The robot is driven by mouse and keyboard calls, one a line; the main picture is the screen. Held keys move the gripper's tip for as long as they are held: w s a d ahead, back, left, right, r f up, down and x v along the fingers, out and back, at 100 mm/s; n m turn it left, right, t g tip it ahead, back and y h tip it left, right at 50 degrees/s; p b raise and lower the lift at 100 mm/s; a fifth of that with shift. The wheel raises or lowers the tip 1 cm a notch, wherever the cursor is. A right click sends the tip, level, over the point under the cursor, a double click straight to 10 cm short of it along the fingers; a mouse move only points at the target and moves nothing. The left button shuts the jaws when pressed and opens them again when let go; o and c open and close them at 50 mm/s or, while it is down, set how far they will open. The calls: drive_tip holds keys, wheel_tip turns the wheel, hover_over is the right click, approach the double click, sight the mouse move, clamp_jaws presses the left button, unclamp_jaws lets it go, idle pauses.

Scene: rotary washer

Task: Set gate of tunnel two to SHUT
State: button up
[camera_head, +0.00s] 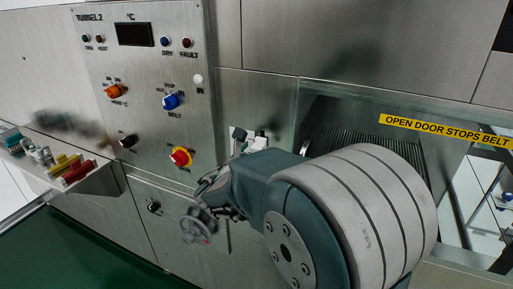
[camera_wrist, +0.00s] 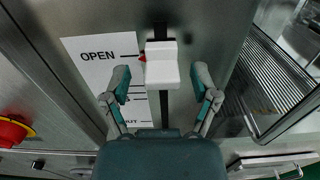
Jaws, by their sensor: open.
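The gate handle is a white block (camera_wrist: 162,65) on a dark vertical slot (camera_wrist: 161,108) in the wrist view. It stands near the upper end, close to the word OPEN on a white label plate (camera_wrist: 88,62). A small red pointer (camera_wrist: 143,55) sits at its left side. The lower word on the plate is partly hidden; only "UT" shows. My gripper (camera_wrist: 162,77) is open, one finger on each side of the handle, with gaps visible on both sides. In the head view, my arm hides most of this area; part of the label plate (camera_head: 235,131) shows.
The TUNNEL 2 panel (camera_head: 140,75) has an orange knob (camera_head: 115,91), a blue knob (camera_head: 171,101) and a red-yellow button (camera_head: 181,157). A shelf with coloured items (camera_head: 75,172) juts out at left. A grated opening (camera_wrist: 268,75) lies right of the slot.

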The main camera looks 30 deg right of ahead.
drive_tip(key=shift+w+d, duration=0.2)
drive_tip(key=shift+d, duration=0.1)
clamp_jaws()
wheel_tip(320, 180, down, 14)
drive_tip(key=shift+f, duration=0.2)
drive_tip(key=shift+a, duration=0.1)
idle(0.3)
unclamp_jaws()
drive_tip(key=shift+f, duration=0.1)
